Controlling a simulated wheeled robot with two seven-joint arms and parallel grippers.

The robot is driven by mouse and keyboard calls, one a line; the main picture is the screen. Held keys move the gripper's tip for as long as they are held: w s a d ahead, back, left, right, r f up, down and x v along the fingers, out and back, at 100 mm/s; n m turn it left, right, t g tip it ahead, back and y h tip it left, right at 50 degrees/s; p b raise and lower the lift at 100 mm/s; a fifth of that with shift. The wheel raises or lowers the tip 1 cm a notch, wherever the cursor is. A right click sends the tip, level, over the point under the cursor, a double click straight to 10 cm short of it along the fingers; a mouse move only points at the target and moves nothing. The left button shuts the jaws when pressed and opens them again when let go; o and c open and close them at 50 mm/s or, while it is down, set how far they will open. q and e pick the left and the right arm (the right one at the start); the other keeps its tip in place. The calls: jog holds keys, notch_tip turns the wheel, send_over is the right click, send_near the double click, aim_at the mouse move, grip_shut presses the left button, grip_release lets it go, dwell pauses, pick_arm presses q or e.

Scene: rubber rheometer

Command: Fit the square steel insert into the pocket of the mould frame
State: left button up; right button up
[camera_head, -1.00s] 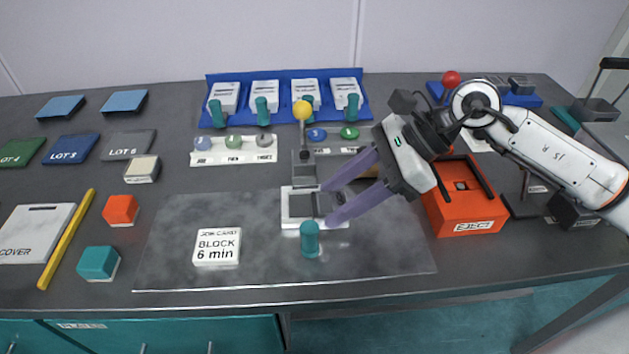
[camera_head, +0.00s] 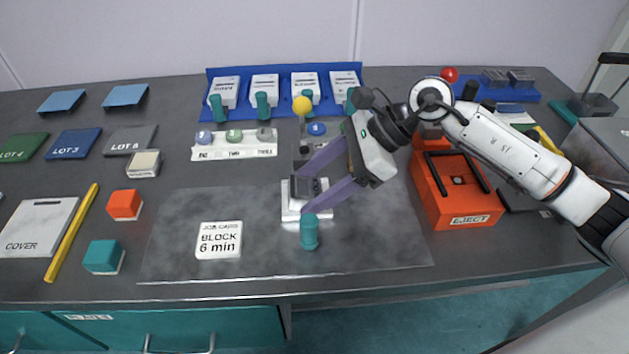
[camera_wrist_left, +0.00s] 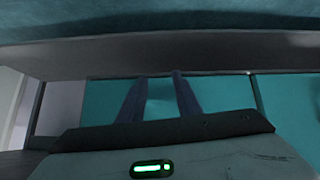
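The white mould frame (camera_head: 291,213) lies on the grey mat, partly hidden by my right fingers. My right gripper (camera_head: 308,190) reaches in from the right, its two purple fingers on either side of a small dark square block, which looks like the square steel insert (camera_head: 309,187). The fingers appear closed on its sides. The block is over the frame's pocket; I cannot tell whether it is seated or just above. My left gripper (camera_wrist_left: 160,76) shows only in the left wrist view, empty, its fingers apart in front of teal drawers.
A teal peg (camera_head: 309,234) stands just in front of the frame. A lever with a yellow knob (camera_head: 302,104) rises behind it. The orange EJECT box (camera_head: 462,205) is at the right. A job card (camera_head: 219,240) lies on the mat at left, with bare mat around it.

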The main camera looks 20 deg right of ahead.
jog(key=shift+d, duration=0.1)
jog(key=shift+d+r, duration=0.15)
jog(key=shift+d, duration=0.05)
jog(key=b+v, duration=0.1)
jog(key=v, duration=1)
jog(key=shift+r, duration=0.3)
